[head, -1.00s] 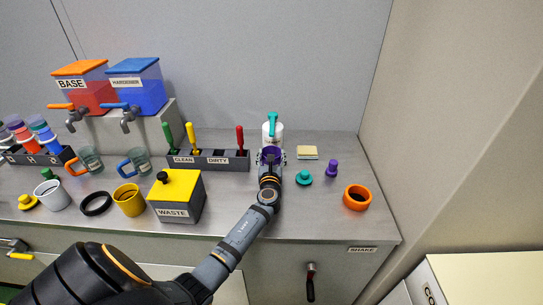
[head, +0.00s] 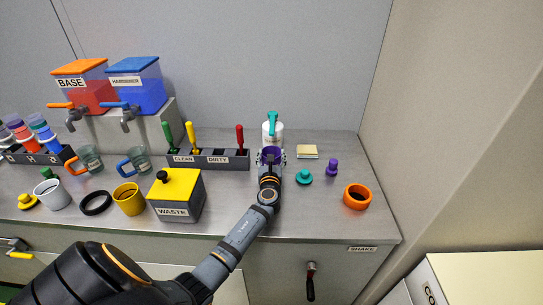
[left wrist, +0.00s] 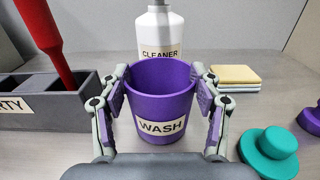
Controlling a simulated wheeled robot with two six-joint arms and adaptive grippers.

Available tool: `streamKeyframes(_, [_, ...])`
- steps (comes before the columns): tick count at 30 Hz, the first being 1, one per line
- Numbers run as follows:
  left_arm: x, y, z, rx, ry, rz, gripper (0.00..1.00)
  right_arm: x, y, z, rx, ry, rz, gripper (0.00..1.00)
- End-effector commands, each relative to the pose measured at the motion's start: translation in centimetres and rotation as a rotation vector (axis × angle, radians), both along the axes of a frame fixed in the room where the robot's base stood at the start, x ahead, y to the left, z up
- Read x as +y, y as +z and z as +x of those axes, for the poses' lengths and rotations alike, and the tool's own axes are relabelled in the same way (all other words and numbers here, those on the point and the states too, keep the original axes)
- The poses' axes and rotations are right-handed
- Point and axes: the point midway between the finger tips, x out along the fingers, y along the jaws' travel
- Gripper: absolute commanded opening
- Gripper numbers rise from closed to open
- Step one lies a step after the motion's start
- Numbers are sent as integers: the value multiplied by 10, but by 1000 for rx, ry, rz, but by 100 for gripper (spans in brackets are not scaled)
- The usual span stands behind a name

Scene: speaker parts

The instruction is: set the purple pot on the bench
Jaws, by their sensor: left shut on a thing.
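The purple pot (left wrist: 160,100), labelled WASH, stands upright between the fingers of my left gripper (left wrist: 162,110) in the left wrist view. The gripper is shut on it, one finger on each side. In the head view only part of the purple pot (head: 271,153) shows past my left gripper (head: 271,160). The pot is at the grey bench (head: 325,215), in front of the white cleaner bottle; I cannot tell for certain whether its base touches the surface. My right gripper is not in view.
The cleaner bottle (head: 272,131) is close behind the pot. The CLEAN/DIRTY rack (head: 215,161) is to the left, sponges (head: 307,152) and a teal lid (head: 304,177) to the right. The yellow-topped WASTE box (head: 178,195) is nearer left. An orange ring-shaped pot (head: 357,197) is at right.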

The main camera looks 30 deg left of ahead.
Motion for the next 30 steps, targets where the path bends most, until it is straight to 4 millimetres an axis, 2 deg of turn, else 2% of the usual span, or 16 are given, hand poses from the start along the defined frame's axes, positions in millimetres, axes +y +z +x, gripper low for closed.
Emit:
streamKeyframes(4, [0, -4, 0, 0, 0, 0, 33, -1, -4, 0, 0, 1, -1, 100])
streamKeyframes(5, [0, -4, 0, 0, 0, 0, 65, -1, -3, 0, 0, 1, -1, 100])
streamKeyframes(9, [0, -3, 0, 0, 0, 0, 84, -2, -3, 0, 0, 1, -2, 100])
streamKeyframes(11, [0, -3, 0, 0, 0, 0, 91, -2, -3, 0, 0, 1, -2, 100])
streamKeyframes(20, [0, -3, 0, 0, 0, 0, 91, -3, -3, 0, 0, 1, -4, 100])
streamKeyframes(23, [-4, -5, -6, 2, 0, 0, 91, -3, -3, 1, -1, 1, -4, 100])
streamKeyframes(26, [-13, -5, -21, 2, -1, -2, 91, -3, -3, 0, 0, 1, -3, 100])
streamKeyframes(30, [-32, -5, -52, 2, 0, -4, 91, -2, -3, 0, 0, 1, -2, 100])
